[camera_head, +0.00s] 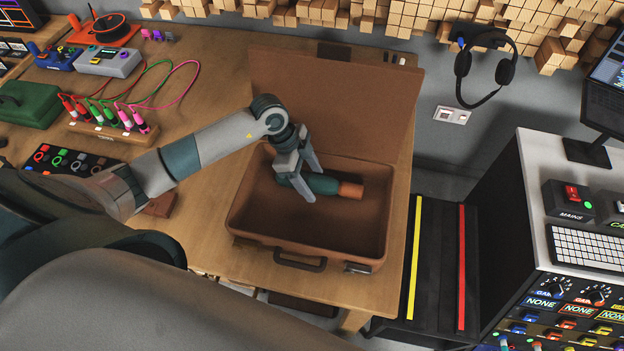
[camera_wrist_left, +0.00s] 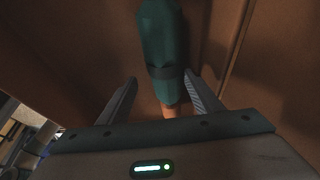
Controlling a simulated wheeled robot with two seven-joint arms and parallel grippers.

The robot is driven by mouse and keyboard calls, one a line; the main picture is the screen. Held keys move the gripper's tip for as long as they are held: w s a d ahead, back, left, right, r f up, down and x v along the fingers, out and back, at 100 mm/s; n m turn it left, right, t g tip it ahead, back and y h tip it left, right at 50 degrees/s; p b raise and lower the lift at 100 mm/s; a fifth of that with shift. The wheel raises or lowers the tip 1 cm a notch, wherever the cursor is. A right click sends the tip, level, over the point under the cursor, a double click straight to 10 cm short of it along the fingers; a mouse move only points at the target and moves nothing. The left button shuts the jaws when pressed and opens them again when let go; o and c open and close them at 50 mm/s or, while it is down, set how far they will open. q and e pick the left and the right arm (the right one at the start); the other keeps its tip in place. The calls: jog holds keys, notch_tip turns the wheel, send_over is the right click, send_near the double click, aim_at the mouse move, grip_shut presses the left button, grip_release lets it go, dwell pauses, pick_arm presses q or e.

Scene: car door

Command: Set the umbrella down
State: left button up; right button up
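The folded umbrella (camera_head: 322,184) is dark green with an orange-brown handle. It lies in the open brown suitcase (camera_head: 290,251), inside the lower half, its handle end to the right. My left gripper (camera_head: 309,181) reaches down into the suitcase at the umbrella, one finger to either side of it. In the left wrist view the umbrella (camera_wrist_left: 160,45) runs down between the spread fingers of the left gripper (camera_wrist_left: 160,92), with a visible gap on the left side. The gripper is open. Part of the umbrella's green end is hidden behind the gripper. My right gripper does not show.
The suitcase lid (camera_head: 335,105) stands open at the back. The wooden table (camera_head: 215,75) holds a cable board (camera_head: 108,133), a green case (camera_head: 28,105) and a grey device (camera_head: 108,62) to the left. A control console (camera_head: 560,250) stands to the right.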

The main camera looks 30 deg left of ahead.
pick_arm(q)
jog(key=b+v, duration=0.2)
jog(key=v, duration=0.9)
jog(key=shift+a+r, duration=0.2)
jog(key=shift+r, duration=0.05)
